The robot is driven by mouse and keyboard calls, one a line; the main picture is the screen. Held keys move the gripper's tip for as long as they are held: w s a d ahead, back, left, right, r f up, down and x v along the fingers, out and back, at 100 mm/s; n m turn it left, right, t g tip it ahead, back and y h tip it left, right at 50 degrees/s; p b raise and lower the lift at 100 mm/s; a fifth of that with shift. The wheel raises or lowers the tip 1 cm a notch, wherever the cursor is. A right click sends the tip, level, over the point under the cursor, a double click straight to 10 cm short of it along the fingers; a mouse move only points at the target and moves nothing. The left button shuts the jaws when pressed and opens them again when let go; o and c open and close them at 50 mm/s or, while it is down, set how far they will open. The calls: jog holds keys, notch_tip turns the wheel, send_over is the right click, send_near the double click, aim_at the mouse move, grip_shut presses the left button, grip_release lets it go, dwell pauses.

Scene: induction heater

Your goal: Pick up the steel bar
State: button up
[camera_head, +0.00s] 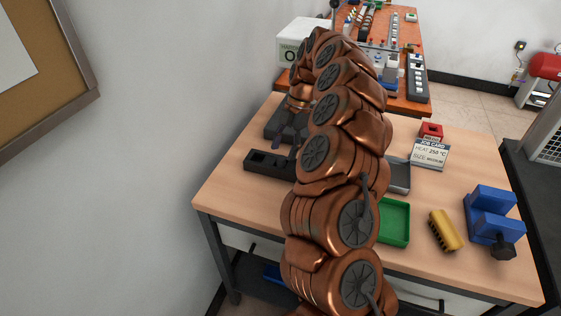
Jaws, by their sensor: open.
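My copper-coloured arm rises through the middle of the view and bends down at the far left part of the table. My gripper (291,133) is dark and small there, pointing down, and is open. It is over or just behind a low black block (266,163) with small openings in its top. I cannot make out a steel bar for certain. It may be hidden behind my arm and gripper, or be too dark and small to tell. Nothing shows clearly between the fingers.
The wooden table (228,187) also bears a green tray (395,222), a yellow brush (445,230), a blue vise (494,214), a job card (430,153) and a grey plate (398,176). A wall stands close on the left. An orange bench (411,103) lies behind.

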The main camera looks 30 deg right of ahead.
aim_at(281, 163)
jog(key=shift+x, duration=1.35)
jog(key=shift+c, duration=0.3)
grip_shut()
